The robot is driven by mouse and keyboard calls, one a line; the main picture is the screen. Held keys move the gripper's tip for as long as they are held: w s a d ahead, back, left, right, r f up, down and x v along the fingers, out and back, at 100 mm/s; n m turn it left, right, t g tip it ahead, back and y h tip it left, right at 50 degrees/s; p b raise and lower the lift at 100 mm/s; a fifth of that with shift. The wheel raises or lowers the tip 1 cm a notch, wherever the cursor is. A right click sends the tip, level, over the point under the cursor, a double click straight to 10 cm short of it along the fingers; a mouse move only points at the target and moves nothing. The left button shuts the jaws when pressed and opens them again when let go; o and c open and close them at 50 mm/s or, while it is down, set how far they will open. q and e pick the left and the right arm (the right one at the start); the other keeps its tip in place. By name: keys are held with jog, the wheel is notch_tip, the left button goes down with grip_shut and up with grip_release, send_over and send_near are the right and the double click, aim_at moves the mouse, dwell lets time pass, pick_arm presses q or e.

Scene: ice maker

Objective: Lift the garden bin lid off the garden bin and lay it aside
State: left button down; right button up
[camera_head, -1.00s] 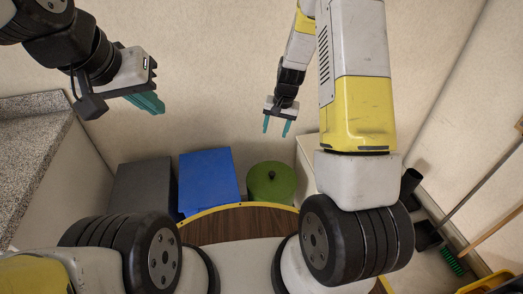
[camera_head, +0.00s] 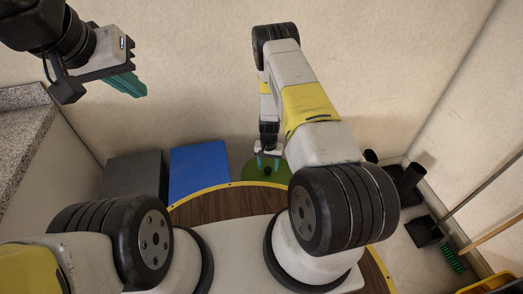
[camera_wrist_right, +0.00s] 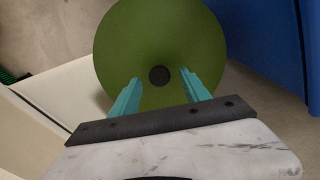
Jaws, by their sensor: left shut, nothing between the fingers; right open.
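The garden bin lid (camera_head: 252,172) is a round green disc with a dark knob in its middle. It lies between the blue bin and my right arm in the head view, and fills the upper middle of the right wrist view (camera_wrist_right: 160,40). The garden bin beneath it is hidden. My right gripper (camera_head: 267,161) is over the lid, with teal fingers spread apart on either side of the dark knob (camera_wrist_right: 159,76). I cannot tell whether they touch the lid. My left gripper (camera_head: 130,86) is shut and empty, high at the upper left.
A blue bin (camera_head: 199,170) and a dark grey bin (camera_head: 133,177) stand left of the green lid. A speckled counter (camera_head: 22,130) is at the left. A brush and long handles stand at the right wall.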

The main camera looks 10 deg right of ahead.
aim_at(268, 169)
jog(key=shift+f, duration=1.5)
grip_shut()
jog(key=shift+r, duration=0.15)
notch_tip(268, 169, up, 10)
jog(key=shift+f, duration=0.1)
jog(key=c, duration=0.8)
grip_release()
grip_shut()
